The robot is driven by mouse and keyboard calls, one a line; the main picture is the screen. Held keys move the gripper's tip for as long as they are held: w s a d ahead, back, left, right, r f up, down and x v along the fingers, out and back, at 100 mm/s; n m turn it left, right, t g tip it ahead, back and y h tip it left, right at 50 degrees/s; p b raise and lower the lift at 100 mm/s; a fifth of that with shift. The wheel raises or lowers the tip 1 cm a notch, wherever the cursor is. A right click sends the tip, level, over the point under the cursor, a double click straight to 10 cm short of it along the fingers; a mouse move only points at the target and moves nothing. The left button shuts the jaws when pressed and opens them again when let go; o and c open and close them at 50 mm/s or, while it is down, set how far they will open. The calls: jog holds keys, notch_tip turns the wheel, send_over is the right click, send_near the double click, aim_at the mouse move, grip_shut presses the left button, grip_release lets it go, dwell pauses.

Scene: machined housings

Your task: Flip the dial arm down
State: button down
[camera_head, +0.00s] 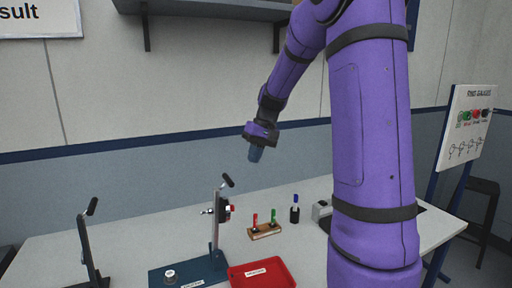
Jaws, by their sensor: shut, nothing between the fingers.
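A dial stand (215,232) stands upright on a blue base plate (160,274) on the table. A short lever with a black grip (228,181) tilts up from the top of the post, and this appears to be the dial arm. My gripper (255,154) is shut and empty, pointing down in the air. In the picture it is above and to the right of the lever, apart from it. The depth between them is hard to tell.
A second stand with a raised black-grip lever (91,207) is at the left. A red tray (262,274), a wooden pen block (265,231), a black pen cup (295,214) and a whitish device (320,210) stand nearby. A shelf (210,8) hangs above.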

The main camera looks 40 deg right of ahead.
jog(key=w+a+f, duration=0.1)
jog(key=a+f, duration=0.4)
jog(key=shift+w+a, duration=0.2)
jog(key=shift+w, duration=0.1)
jog(key=shift+r, duration=0.1)
jog(key=w+a+f+g+h, duration=0.1)
jog(key=w+a+f+h, duration=0.1)
jog(key=a, duration=0.6)
jog(key=w+a+f+g+h, duration=0.1)
jog(key=w+a+f+h, duration=0.1)
jog(key=a+h, duration=0.3)
jog(key=w+a+f+g+h, duration=0.1)
jog(key=w+a+f+h, duration=0.1)
jog(key=a, duration=1.1)
jog(key=shift+w+a+h, duration=0.15)
jog(key=shift+w+h, duration=0.6)
jog(key=shift+h, duration=0.45)
